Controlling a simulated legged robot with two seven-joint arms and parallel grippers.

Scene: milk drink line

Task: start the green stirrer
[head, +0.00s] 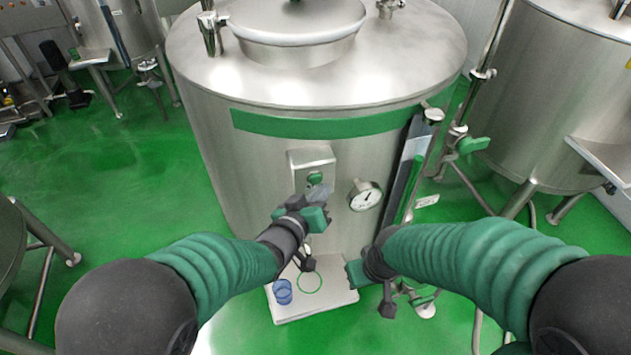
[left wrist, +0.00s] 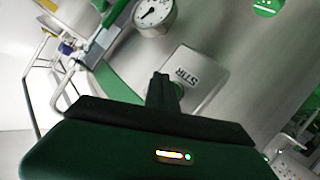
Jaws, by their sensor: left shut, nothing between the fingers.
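The stirrer's control box (head: 309,160) is a small metal box on the front of the steel tank (head: 260,165), with a round green button (head: 315,179) on its face. In the left wrist view the box (left wrist: 204,72) carries the word STIR, and the green button is mostly hidden behind my fingers. My left gripper (head: 318,195) is shut and empty, its tips just in front of the button in the left wrist view (left wrist: 161,80). I cannot tell whether they touch it. My right gripper (head: 358,272) is low, right of the white tray; its fingers do not show clearly.
A round gauge (head: 365,195) sits right of the box, with a sight-glass column (head: 408,165) beyond it. A green-handled valve (head: 470,145) sticks out at right. A white tray (head: 315,306) below holds a blue cup (head: 282,292) beside a green ring mark.

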